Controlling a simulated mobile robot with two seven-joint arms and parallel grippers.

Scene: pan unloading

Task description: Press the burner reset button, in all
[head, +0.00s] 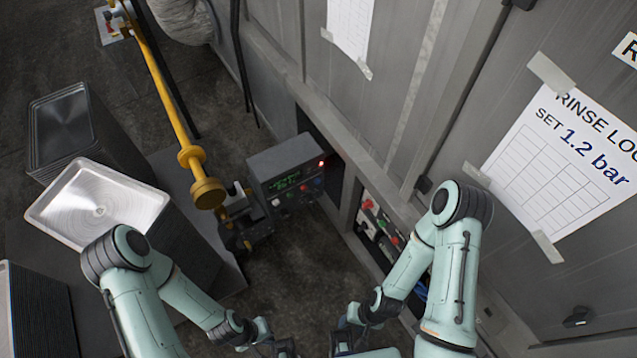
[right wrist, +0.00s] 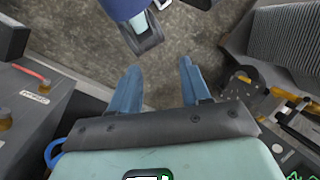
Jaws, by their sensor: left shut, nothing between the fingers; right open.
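A grey control box (head: 287,180) sits at the end of the yellow pipe, beside the wall. Its front has a green display, a lit red lamp (head: 321,163) and several small coloured buttons (head: 302,187); their labels are too small to read, so I cannot tell which is the burner reset button. My left gripper (head: 280,347) is at the bottom middle, shut and empty, well apart from the box. It also shows at the top of the right wrist view (right wrist: 145,35). My right gripper (head: 343,342) is to its right; its blue fingers (right wrist: 160,88) are open and empty.
A wall recess (head: 380,225) at right holds red and green controls. The yellow pipe (head: 165,85) runs to the box's left side. Stacked trays (head: 62,125) and a shiny pan (head: 97,203) stand at left. Bare floor (head: 295,260) lies between box and grippers.

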